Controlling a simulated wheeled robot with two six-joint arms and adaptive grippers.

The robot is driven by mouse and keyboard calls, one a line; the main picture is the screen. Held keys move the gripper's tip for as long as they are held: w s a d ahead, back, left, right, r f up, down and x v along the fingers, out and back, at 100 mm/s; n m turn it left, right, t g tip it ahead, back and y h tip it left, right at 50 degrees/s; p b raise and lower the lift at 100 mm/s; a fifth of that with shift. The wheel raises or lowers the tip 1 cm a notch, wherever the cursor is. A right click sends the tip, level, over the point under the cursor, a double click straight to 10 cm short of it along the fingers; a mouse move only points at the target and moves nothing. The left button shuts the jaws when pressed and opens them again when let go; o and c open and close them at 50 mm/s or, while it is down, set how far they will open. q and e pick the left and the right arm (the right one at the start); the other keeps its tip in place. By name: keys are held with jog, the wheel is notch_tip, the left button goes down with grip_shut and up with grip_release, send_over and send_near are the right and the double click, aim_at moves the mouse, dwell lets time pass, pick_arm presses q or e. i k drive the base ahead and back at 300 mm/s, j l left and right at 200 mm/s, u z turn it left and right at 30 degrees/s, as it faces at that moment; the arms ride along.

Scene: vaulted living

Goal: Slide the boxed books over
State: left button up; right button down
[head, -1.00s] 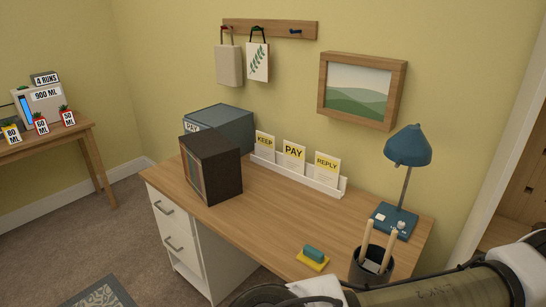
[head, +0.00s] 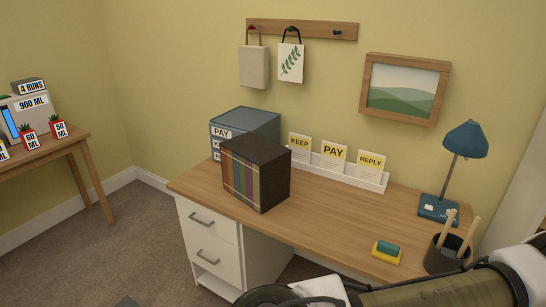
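The boxed books (head: 256,172) stand upright on the left part of the wooden desk (head: 330,220). Their dark case is open toward the front left, where several coloured spines show. The case stands in front of a blue-grey box (head: 255,124) labelled PAY and hides part of it. Neither gripper can be made out in the head view. Part of my own body shows at the bottom right.
A card rack (head: 350,172) with KEEP, PAY and REPLY cards stands along the wall. A blue lamp (head: 464,140), a pen cup (head: 447,252) and a yellow and green sponge (head: 387,252) occupy the right end. The middle of the desktop is clear.

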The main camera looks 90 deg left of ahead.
aim_at(256, 169)
jog(key=u, duration=0.4)
jog(key=k+j+u, duration=0.1)
jog(key=u, duration=0.75)
jog(key=j+u, duration=0.1)
jog(key=u, duration=0.3)
jog(key=k+j+u, duration=0.1)
jog(key=u, duration=0.3)
